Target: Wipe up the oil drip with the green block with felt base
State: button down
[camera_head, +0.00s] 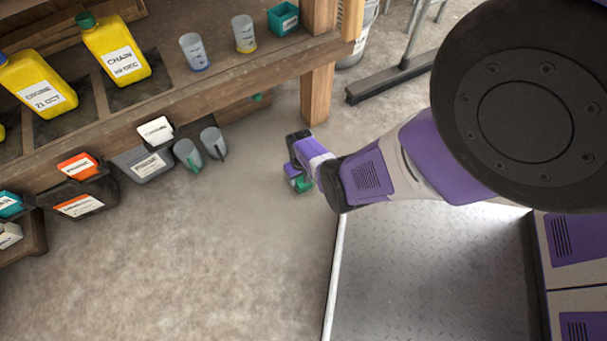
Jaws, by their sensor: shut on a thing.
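My gripper (298,180) is near the middle of the view, low over the concrete floor beside the wooden bench post. It is shut on the green block (304,186), of which only a small green part shows. The felt base is hidden, and I cannot tell whether the block touches the floor. I cannot make out the oil drip; the gripper and arm cover part of the floor there.
A wooden bench (190,95) holds yellow jugs (115,48), two cups and a teal box (283,18). Its post (317,94) stands close behind my gripper. Bins (145,163) and jugs (213,143) sit below. The floor (190,255) at front left is clear.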

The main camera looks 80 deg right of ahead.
jog(key=shift+w+d, duration=0.45)
jog(key=shift+d, duration=0.05)
jog(key=shift+w+d+f+b, duration=0.15)
jog(key=shift+w+d+b, duration=0.4)
jog(key=shift+b, duration=0.35)
jog(key=shift+w+d+b, duration=1.2)
jog(key=shift+d+b, duration=0.25)
jog(key=shift+d, duration=0.05)
jog(key=shift+w+d, duration=0.7)
jog(key=shift+d, duration=0.1)
jog(key=shift+s+d, duration=0.55)
jog(key=shift+s, duration=0.4)
jog(key=shift+s+a+p, duration=1.3)
jog(key=shift+a, duration=0.3)
